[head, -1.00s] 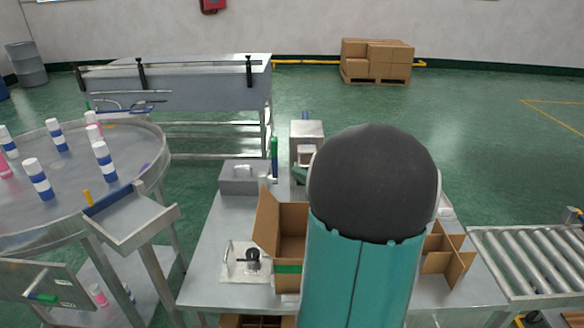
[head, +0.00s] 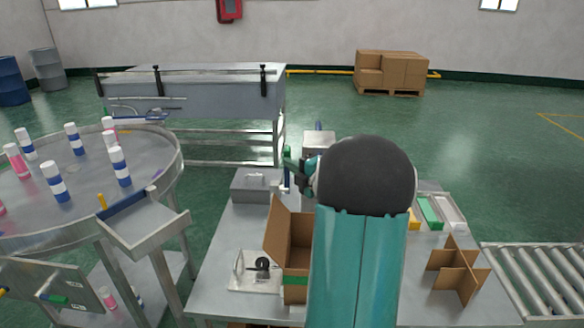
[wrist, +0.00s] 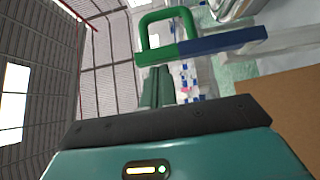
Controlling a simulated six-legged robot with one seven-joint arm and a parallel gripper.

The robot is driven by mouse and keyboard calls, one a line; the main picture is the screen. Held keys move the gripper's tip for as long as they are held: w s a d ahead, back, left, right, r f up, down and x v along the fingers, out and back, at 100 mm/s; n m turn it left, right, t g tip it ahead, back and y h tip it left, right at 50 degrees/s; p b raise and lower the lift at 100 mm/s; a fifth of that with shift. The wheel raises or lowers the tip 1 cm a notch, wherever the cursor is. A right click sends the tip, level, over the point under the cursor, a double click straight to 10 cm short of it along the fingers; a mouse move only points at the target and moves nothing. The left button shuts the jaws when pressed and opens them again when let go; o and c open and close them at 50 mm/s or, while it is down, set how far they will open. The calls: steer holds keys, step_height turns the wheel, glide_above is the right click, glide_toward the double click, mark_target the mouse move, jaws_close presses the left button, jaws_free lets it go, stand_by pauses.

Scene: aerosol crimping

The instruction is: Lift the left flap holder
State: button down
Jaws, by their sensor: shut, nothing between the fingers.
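A green and blue flap holder (head: 287,177) stands upright behind the open carton (head: 299,250) in the head view. I cannot tell for sure that it is the left one. In the wrist view a green loop handle (wrist: 188,17) with a blue bar (wrist: 225,41) shows just beyond my gripper (wrist: 158,72). My gripper also shows in the head view (head: 303,163), close to the holder's right side. Its fingers are shut and empty; whether they touch the handle is unclear. The carton's left flap (head: 277,228) leans outward. My arm hides the carton's right side.
A grey box (head: 251,187) sits left of the holder. A white plate with a black part (head: 257,270) lies left of the carton. A cardboard divider (head: 458,270) and a tray with a green piece (head: 430,212) are at right. A roller conveyor (head: 535,275) lies beyond.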

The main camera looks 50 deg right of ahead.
steer(key=shift+w+d+r, duration=0.2)
steer(key=shift+w+d, duration=0.2)
steer(key=shift+d, duration=0.1)
steer(key=shift+w+d+r, duration=0.15)
steer(key=shift+w+d, duration=0.2)
steer(key=shift+d, duration=0.1)
steer(key=shift+a, duration=0.1)
